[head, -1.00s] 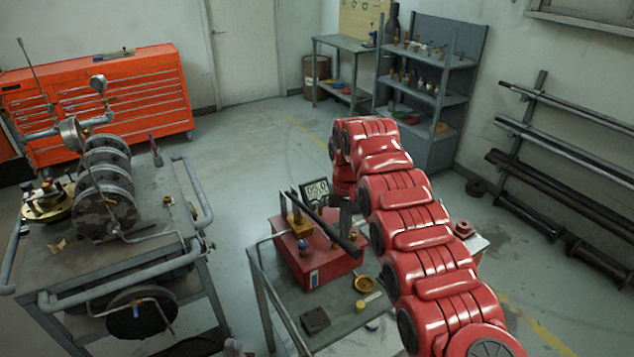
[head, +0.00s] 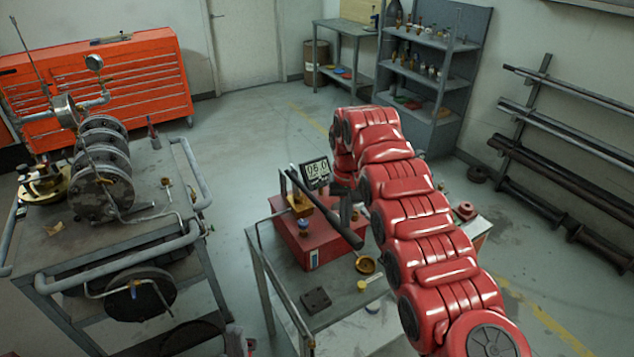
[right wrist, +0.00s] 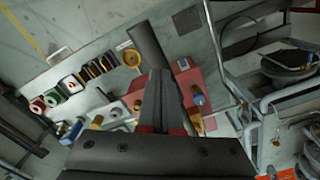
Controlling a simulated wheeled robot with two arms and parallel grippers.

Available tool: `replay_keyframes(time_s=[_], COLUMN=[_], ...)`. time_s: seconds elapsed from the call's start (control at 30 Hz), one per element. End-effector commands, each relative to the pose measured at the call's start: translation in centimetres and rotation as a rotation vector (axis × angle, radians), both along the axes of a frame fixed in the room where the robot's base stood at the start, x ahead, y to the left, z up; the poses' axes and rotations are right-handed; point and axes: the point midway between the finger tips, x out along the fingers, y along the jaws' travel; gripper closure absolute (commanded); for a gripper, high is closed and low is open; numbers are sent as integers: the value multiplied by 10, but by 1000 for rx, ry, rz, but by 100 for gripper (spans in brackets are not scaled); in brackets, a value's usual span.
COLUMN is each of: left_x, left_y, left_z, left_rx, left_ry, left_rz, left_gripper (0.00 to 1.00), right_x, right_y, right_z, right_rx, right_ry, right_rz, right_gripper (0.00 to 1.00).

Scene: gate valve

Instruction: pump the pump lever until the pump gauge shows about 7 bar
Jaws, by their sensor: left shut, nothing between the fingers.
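The red pump box (head: 318,245) stands on a small grey table, with its dark pump lever (head: 335,222) slanting across the top. The pump gauge (head: 316,172) is a small digital display behind the lever; its small digits look like 06.0. My right gripper (head: 346,204) is at the lever, reached by the large red arm. In the right wrist view its fingers (right wrist: 160,95) are closed around the lever (right wrist: 147,45), whose free end sticks out beyond them. My left gripper (head: 237,343) shows only partly at the bottom edge, low and away from the pump, shut and empty.
A grey cart (head: 150,245) with flanged pipework stands at left. A brass cup (head: 365,265) and a dark block (head: 316,299) lie on the pump table. An orange tool cabinet (head: 110,85), shelves (head: 435,75) and a pipe rack (head: 560,145) stand further back.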

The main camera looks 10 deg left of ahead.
Motion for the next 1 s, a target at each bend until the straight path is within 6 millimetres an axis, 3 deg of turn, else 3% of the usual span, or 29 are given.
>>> replay_keyframes(time_s=[0.5,0.87,1.0], left_x=[0,0,0], left_y=[0,0,0], left_z=[-35,-28,-12], left_rx=[0,0,0], left_ry=[0,0,0], left_rz=[0,0,0], left_gripper=[100,100,100], right_x=[0,0,0], right_y=[0,0,0], right_z=[-41,-33,-12], right_rx=[1,0,0], right_ry=[1,0,-1], right_rz=[0,0,0], right_gripper=[100,100,100])
